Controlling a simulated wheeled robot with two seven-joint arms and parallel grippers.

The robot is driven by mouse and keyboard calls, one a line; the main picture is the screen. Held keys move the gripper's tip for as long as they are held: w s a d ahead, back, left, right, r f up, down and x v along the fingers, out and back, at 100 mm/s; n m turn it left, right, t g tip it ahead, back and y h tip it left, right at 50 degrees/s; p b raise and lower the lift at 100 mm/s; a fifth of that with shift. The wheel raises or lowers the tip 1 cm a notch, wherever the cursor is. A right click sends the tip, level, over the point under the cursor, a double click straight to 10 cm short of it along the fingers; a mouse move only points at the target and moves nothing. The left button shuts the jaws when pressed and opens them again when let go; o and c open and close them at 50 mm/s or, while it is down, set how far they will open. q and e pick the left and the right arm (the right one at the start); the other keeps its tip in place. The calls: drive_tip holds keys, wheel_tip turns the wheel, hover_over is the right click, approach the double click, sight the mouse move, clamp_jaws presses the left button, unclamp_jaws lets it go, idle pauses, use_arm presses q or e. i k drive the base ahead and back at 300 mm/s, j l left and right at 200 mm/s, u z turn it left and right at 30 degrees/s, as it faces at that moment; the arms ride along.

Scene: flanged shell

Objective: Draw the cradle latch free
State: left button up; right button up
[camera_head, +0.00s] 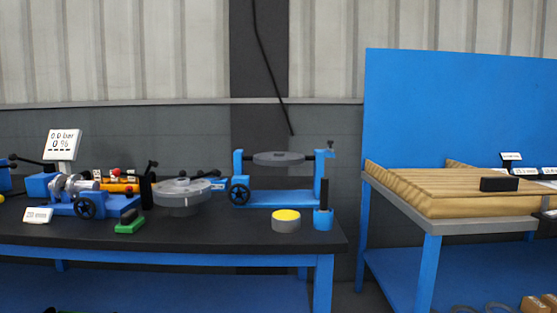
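A blue cradle (281,198) stands on the right part of the dark workbench. It has two uprights, with a grey disc (279,159) held level between them. A black handwheel (239,191) is on its left side. A small dark pin-like part (330,145) stands up at the top of the right upright; it may be the latch, but it is too small to tell how it sits. Neither of my grippers is in view.
A grey flanged shell (180,198) sits on the workbench (222,233) left of the cradle. A yellow-topped cylinder (286,221) and a blue holder (323,219) stand in front of the cradle. A green block (130,224) lies further left. A second table (432,226) bears wooden boards.

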sight(330, 143)
drive_tip(key=i+l+u, duration=0.15)
drive_tip(key=l+u, duration=0.15)
drive_tip(key=l, duration=0.4)
drive_tip(key=i+l+u, duration=0.1)
drive_tip(key=l+u, duration=0.25)
drive_tip(key=l, duration=0.4)
